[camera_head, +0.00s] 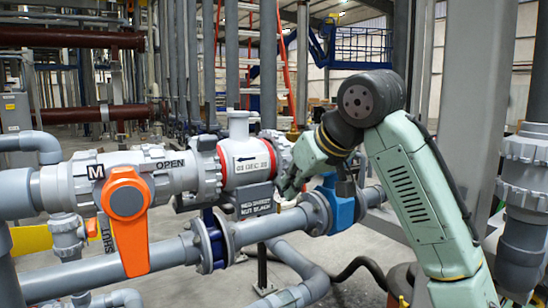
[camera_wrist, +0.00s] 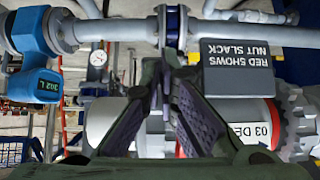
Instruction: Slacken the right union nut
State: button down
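The right union nut (camera_head: 284,150) is a grey ribbed ring at the right end of the white filter body (camera_head: 246,163), which carries red edging and a date label. My gripper (camera_head: 290,188) is at the front of this nut, and my forearm hides part of it. In the wrist view the picture is turned, so the nut (camera_wrist: 155,126) shows between and behind my two fingers (camera_wrist: 163,75). The fingers are apart, with their dark ridged pads showing. I cannot tell whether either pad touches the nut.
The left union nut (camera_head: 207,168) and a valve with an orange handle (camera_head: 128,220) are to the left. A dark sign (camera_head: 254,201) about red and nut slack hangs below the body. A blue meter (camera_head: 341,203) and lower pipe are close under my gripper.

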jog(key=w+r+v, duration=0.1)
jog(key=v, duration=0.6)
jog(key=shift+r, duration=0.15)
jog(key=shift+a, duration=0.1)
